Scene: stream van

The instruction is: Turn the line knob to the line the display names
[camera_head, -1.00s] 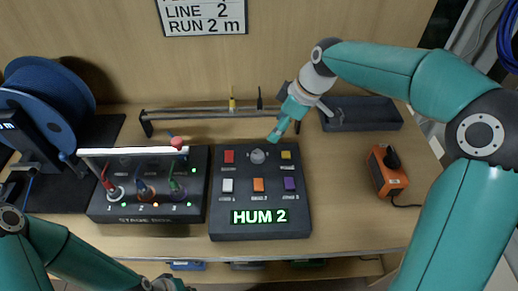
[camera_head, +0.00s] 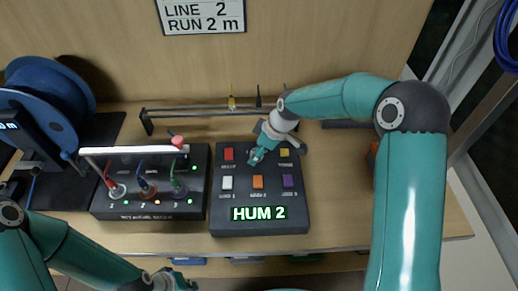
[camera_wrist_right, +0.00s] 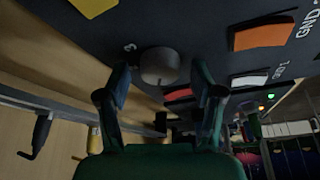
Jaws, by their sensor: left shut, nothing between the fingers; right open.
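The black control panel (camera_head: 225,195) has a display (camera_head: 258,214) at its front that reads HUM 2. The round grey line knob (camera_wrist_right: 159,66) shows in the right wrist view, with a "3" printed beside it; in the head view my right gripper covers it. My right gripper (camera_head: 257,158) is open over the panel, and in the right wrist view its fingertips (camera_wrist_right: 160,80) are on either side of the knob. I cannot tell whether they touch it. My left gripper (camera_head: 172,281) is shut and empty at the lower left, in front of the table.
Red, yellow, white, orange (camera_head: 258,182) and purple buttons surround the knob. A box with cable plugs (camera_head: 130,210) and a light bar stands left of the panel. A blue cable reel (camera_head: 50,95) is further left. A wall sign (camera_head: 202,16) reads LINE 2, RUN 2 m.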

